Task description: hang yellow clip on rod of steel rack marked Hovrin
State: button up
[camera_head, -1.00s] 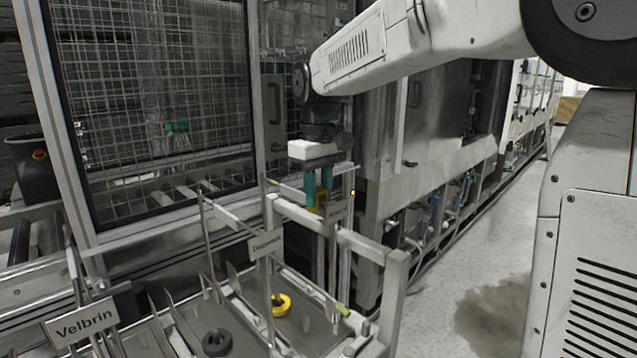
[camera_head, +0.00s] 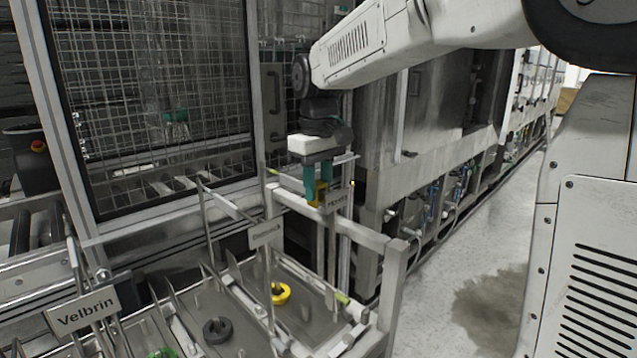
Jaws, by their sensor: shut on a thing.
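My gripper (camera_head: 317,184), with teal fingers, points down and is shut on a yellow clip (camera_head: 316,193). The fingers cover much of the clip. It is at the farthest steel rack, close to its small sign (camera_head: 338,198), whose lettering is too small to read surely. A thin rod (camera_head: 345,159) of that rack runs behind or beside the fingers; I cannot tell whether the clip touches it. A second yellow ring-shaped piece (camera_head: 280,293) lies on the tray below.
A rack marked Velbrin (camera_head: 86,311) stands at the front left, and another signed rack (camera_head: 266,234) in the middle. A black ring (camera_head: 217,330) lies on the tray (camera_head: 310,287). A mesh-fronted machine (camera_head: 150,110) stands behind. The floor at right is clear.

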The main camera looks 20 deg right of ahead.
jog(key=o, duration=1)
notch_tip(320, 180, up, 7)
jog(key=shift+r, duration=0.35)
jog(key=shift+s, duration=0.2)
jog(key=s+d+f+m, duration=0.1)
jog(key=s+f, duration=0.4)
jog(key=s, duration=0.4)
jog(key=s+d+f+m+t, duration=0.1)
jog(key=s+f, duration=0.3)
jog(key=s, duration=0.6)
jog(key=s+d+f+m, duration=0.1)
jog(key=s+f, duration=0.4)
jog(key=s, duration=0.5)
jog(key=shift+s+f+m, duration=0.2)
jog(key=shift+f+m, duration=0.1)
jog(key=shift+m, duration=0.5)
